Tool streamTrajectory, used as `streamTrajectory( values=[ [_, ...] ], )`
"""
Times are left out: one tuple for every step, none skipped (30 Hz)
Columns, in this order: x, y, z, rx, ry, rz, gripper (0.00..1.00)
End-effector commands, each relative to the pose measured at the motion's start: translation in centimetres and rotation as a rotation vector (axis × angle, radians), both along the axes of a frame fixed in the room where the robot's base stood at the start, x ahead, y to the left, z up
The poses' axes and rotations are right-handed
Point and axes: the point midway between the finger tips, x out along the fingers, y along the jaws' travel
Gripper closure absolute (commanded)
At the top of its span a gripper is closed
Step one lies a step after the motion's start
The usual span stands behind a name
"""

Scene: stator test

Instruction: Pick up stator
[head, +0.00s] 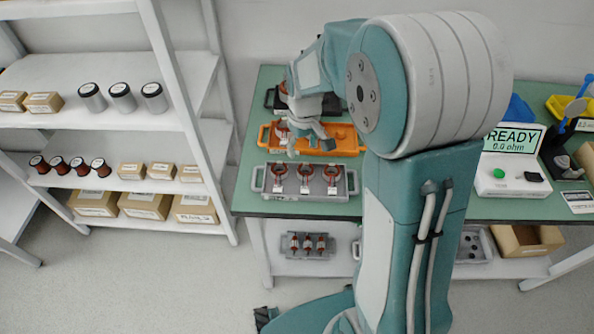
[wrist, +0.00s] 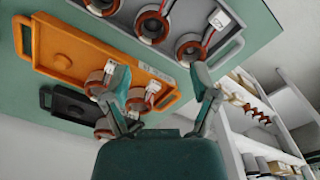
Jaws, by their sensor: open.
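Stators are copper-coloured rings with white parts. Several stand in the grey tray (head: 346,192), among them a middle stator (head: 305,178). In the head view, the orange tray (head: 345,134) behind it shows a stator (head: 281,131) at its left end, partly hidden by my gripper (head: 308,142). The wrist view shows two stators in that tray, one (wrist: 95,83) beyond the left finger and one (wrist: 138,100) just right of it. My gripper (wrist: 162,82) is open and empty, its fingers spread above the trays. Whether it touches anything cannot be told.
A black tray (wrist: 68,103) with stators lies beyond the orange tray. A tester reading READY (head: 507,172) stands on the green table (head: 300,208) at the right. A white shelf (head: 95,119) with spools and boxes stands at the left. My arm hides the table's middle.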

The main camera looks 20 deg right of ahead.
Motion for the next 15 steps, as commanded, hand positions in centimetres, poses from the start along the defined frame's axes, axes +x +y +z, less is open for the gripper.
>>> streamTrajectory(
  values=[
    [-0.1,-0.2,-0.9,0.001,0.006,-0.003,0.23],
    [-0.1,-0.3,-1.4,0.002,0.006,-0.003,0.23],
    [-0.2,-0.3,-2.1,0.002,0.007,-0.004,0.23],
    [-0.1,-0.2,-2.6,0.001,0.006,-0.004,0.23],
    [-0.1,-0.1,-3.1,0.000,0.005,-0.003,0.23],
    [-0.1,0.0,-3.7,-0.002,0.006,-0.003,0.23],
    [-0.1,0.2,-4.1,-0.004,0.005,-0.002,0.23],
    [-0.1,0.3,-4.3,-0.005,0.005,-0.002,0.23],
    [-0.1,0.5,-4.6,-0.008,0.004,-0.003,0.23],
    [-0.1,0.5,-4.8,-0.007,0.003,-0.002,0.23],
    [-0.1,0.6,-5.0,-0.009,0.003,-0.002,0.23],
    [-0.1,0.7,-5.3,-0.010,0.004,-0.002,0.23],
    [-0.1,0.8,-5.7,-0.010,0.005,-0.001,0.23],
    [0.0,0.8,-6.1,-0.010,0.005,-0.001,0.23],
    [0.0,0.8,-6.7,-0.011,0.006,-0.001,0.23]
  ],
)
